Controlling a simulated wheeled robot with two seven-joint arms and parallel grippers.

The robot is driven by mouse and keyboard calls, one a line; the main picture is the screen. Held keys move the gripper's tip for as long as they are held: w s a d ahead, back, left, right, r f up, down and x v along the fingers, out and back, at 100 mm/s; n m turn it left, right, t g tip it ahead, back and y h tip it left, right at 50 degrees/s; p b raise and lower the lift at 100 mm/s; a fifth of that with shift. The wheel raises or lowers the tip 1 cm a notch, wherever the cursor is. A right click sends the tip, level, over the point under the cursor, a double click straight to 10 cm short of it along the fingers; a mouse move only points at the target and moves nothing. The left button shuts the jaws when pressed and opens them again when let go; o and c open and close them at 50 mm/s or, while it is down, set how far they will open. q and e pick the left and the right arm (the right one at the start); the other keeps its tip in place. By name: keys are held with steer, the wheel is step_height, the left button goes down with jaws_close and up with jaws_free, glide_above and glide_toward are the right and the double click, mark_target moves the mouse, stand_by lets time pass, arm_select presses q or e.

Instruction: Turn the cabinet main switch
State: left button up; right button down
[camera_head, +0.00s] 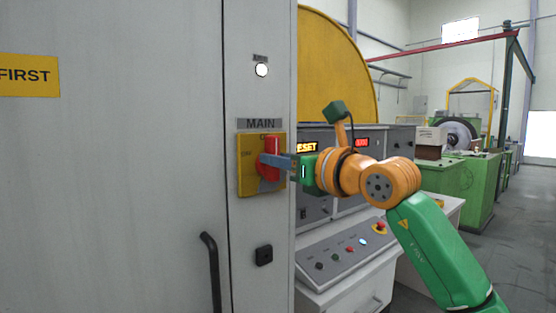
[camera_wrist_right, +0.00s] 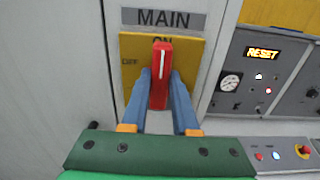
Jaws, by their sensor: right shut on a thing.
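The cabinet main switch is a red handle (camera_head: 272,150) on a yellow plate (camera_head: 246,180) under a MAIN label (camera_head: 260,124). In the right wrist view the red handle (camera_wrist_right: 161,75) stands upright, its top at the ON mark; the OFF mark is to its left on the yellow plate (camera_wrist_right: 132,50). My right gripper (camera_head: 268,160) reaches in from the right; its blue fingers (camera_wrist_right: 161,85) are on either side of the red handle and shut on it. My left gripper is not in view.
The grey cabinet door (camera_head: 120,160) has a black handle (camera_head: 212,270) below left of the switch. A white lamp (camera_head: 261,69) is above it. A control desk (camera_head: 345,250) with buttons stands to the right, under my right arm. Green machinery (camera_head: 460,180) is farther back.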

steer(key=shift+f, duration=0.2)
steer(key=c, duration=0.7)
jaws_free()
steer(key=shift+r, duration=0.1)
steer(key=b+v, duration=0.6)
steer(key=v, duration=0.6)
